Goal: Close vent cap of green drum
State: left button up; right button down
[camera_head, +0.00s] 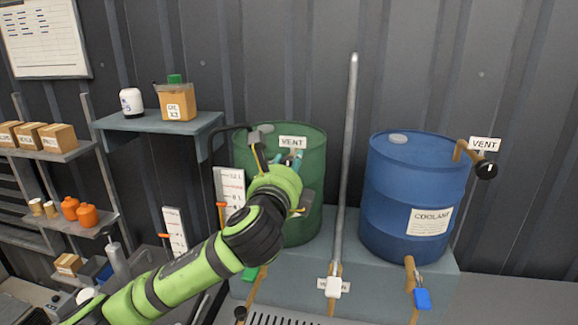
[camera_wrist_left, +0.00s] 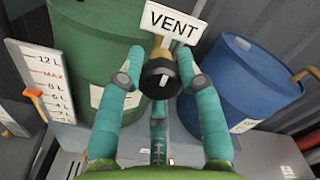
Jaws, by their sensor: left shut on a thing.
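The green drum (camera_head: 315,200) stands on a grey stand, and its VENT sign (camera_head: 292,142) shows above my gripper. In the left wrist view the green drum (camera_wrist_left: 95,90) is at the left. The black vent cap (camera_wrist_left: 160,78) sits on a brass-coloured pipe just below the VENT sign (camera_wrist_left: 170,22). My left gripper (camera_wrist_left: 160,82) has its teal fingers closed around the cap, one on each side and a third below. In the head view the left gripper (camera_head: 290,162) is in front of the drum's upper part and hides the cap. My right gripper is not in view.
A blue COOLANT drum (camera_head: 415,195) with its own black vent cap (camera_head: 487,169) stands to the right. A grey vertical pipe (camera_head: 345,170) rises between the drums. A level scale (camera_head: 230,188) is just left of the green drum. A shelf (camera_head: 160,122) holds containers further left.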

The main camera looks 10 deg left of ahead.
pick_arm(q)
jog(key=shift+a+r, duration=0.1)
jog(key=shift+r, duration=0.2)
jog(key=o, duration=0.9)
jog(key=shift+o, duration=1.3)
jog(key=shift+m, duration=0.3)
jog(key=shift+f, duration=0.15)
jog(key=s, duration=1.2)
